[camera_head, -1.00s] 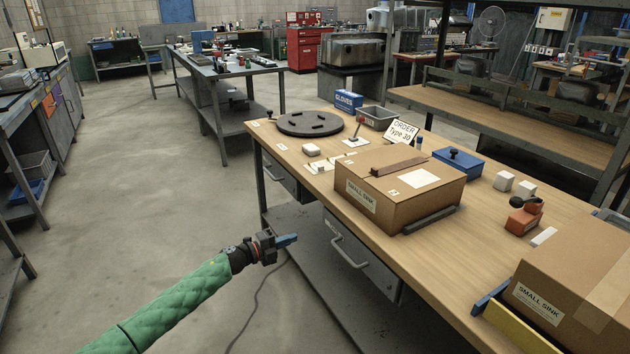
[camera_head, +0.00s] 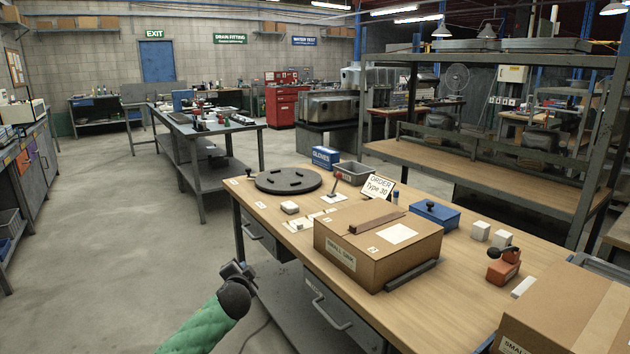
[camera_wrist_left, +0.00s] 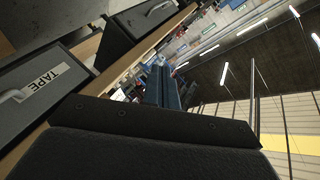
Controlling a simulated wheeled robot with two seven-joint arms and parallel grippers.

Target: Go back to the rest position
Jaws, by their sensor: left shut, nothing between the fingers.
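My left gripper (camera_head: 238,270) is in the lower middle of the head view, at the end of my green-sleeved arm. It is in the air over the floor, left of the wooden workbench (camera_head: 460,290) and apart from it. It is shut and empty. In the left wrist view its fingers (camera_wrist_left: 162,88) lie together, with a bench drawer marked TAPE (camera_wrist_left: 40,85) at the left. My right gripper is not in view.
On the bench stand a SMALL SINK box (camera_head: 350,240), a black round turntable (camera_head: 288,181), a blue box (camera_head: 434,214) and an orange tool (camera_head: 503,266). Another box (camera_head: 570,315) is at the lower right. Drawers (camera_head: 325,310) face my arm. The floor (camera_head: 120,270) at left is clear.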

